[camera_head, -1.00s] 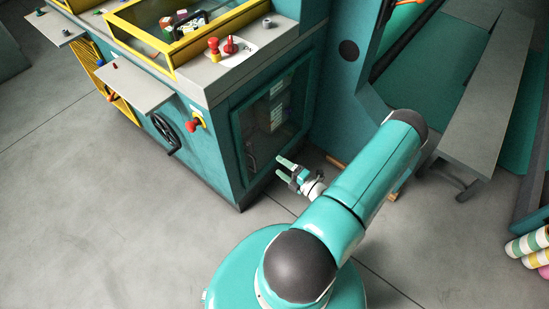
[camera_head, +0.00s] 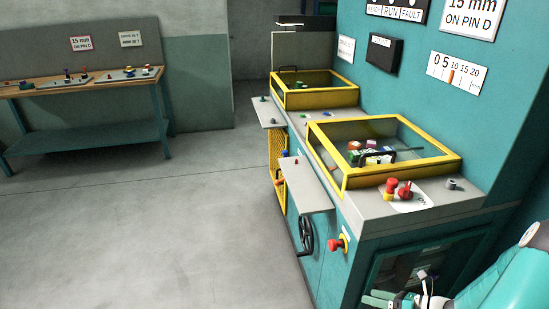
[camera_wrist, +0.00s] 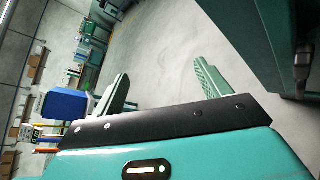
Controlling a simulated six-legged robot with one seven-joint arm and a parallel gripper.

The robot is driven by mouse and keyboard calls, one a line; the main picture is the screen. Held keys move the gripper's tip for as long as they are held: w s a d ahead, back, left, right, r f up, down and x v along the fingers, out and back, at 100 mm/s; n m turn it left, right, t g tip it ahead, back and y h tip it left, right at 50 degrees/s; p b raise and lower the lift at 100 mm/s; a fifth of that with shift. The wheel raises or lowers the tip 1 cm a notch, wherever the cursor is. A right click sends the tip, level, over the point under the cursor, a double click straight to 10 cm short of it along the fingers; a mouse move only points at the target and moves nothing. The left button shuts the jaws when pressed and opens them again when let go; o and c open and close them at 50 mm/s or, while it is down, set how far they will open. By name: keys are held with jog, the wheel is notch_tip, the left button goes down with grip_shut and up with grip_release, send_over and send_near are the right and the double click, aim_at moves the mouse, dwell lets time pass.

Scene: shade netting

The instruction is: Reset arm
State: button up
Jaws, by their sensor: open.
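My arm shows at the lower right of the head view, teal with a white joint. My gripper (camera_head: 376,299) is near the lower edge there, by the dark glazed door (camera_head: 415,268) of the teal machine. It is partly cut off by the frame edge. In the wrist view my gripper (camera_wrist: 162,71) has its two green fingers spread wide apart. Nothing is between them, only grey floor beyond.
The teal machine (camera_head: 335,255) has yellow-framed covers, a side shelf (camera_head: 305,187), a handwheel (camera_head: 306,236) and red knobs. A workbench (camera_head: 85,78) stands at the far left. Grey floor (camera_head: 150,235) between them is clear. A green structure (camera_wrist: 265,45) fills the wrist view's upper right.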

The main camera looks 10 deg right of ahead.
jog(key=s+a+r+n+g+h, duration=0.1)
jog(key=a+r+n+g+h, duration=0.3)
jog(key=a+r+n+g, duration=0.8)
jog(key=s+a+r+n+t+h, duration=0.3)
jog(key=s+a+r+n+t, duration=0.1)
jog(key=r+n, duration=0.5)
jog(key=s+a+r+n+t+h, duration=0.3)
jog(key=s+a+r+n+t, duration=0.1)
jog(key=r+n, duration=0.6)
jog(key=shift+a+n+h, duration=0.4)
jog(key=shift+a+n, duration=0.45)
jog(key=shift+n, duration=0.75)
